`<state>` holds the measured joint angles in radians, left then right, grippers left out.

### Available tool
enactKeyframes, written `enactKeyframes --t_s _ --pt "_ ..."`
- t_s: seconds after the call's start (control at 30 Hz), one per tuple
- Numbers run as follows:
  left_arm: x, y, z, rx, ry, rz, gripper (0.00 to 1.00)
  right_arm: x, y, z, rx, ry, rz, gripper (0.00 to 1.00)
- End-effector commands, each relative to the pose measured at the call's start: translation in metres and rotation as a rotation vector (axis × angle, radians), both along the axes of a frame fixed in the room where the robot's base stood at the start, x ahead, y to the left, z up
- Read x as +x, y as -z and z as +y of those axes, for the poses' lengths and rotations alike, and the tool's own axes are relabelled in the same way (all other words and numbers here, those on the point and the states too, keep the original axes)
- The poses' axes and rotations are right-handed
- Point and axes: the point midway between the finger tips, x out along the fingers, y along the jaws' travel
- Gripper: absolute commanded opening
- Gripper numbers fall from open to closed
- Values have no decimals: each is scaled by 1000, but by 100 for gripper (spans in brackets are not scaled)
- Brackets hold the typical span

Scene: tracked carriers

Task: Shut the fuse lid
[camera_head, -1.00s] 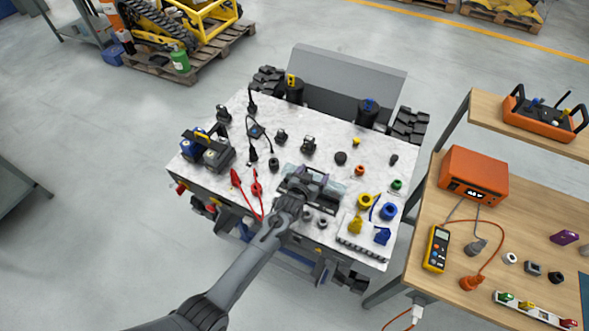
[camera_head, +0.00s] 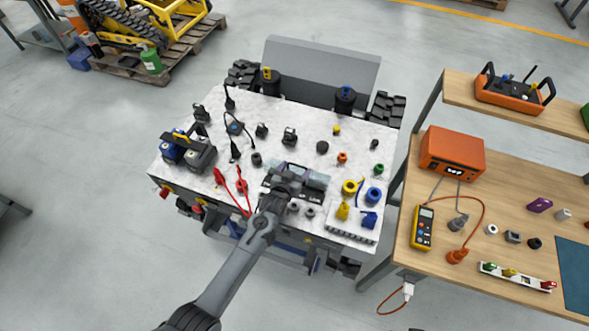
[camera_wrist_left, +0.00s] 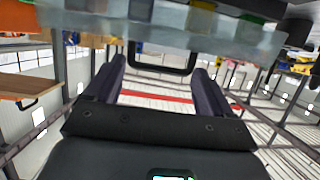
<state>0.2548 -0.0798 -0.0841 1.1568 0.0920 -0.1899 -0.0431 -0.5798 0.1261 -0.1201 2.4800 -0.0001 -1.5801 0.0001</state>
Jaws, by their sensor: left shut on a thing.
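The fuse box has a pale, see-through lid (camera_head: 316,180) and stands near the front middle of the white-topped carrier (camera_head: 215,118). My left gripper (camera_head: 285,178) is over the box and hides its left and middle parts. In the left wrist view, the two fingers (camera_wrist_left: 160,82) stand either side of a dark handle frame (camera_wrist_left: 162,70), and the gripper is shut on it. The see-through lid (camera_wrist_left: 75,30) runs across the top of that view, with coloured fuses showing through it. The lid's exact angle cannot be told. My right gripper is in no view.
Red clamps (camera_head: 241,186) lie left of the box. Yellow and blue plugs (camera_head: 374,195) stand to its right. A battery block (camera_head: 200,154) sits at the carrier's left edge. A wooden workbench (camera_head: 480,264) with a meter (camera_head: 423,227) stands to the right.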

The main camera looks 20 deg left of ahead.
Motion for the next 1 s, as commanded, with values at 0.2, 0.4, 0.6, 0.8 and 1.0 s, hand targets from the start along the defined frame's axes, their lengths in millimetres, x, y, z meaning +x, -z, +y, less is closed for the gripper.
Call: enactKeyframes --t_s 0.2,0.4,0.6,0.8,1.0 --pt "-8 19 0 2 3 38 28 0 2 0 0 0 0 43" --pt "-8 19 0 3 2 38 28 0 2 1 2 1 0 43" --pt "-8 19 1 3 1 38 28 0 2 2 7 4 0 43" --pt "-8 19 1 3 1 38 28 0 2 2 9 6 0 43" --pt "-8 18 1 3 1 36 97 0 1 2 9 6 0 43"
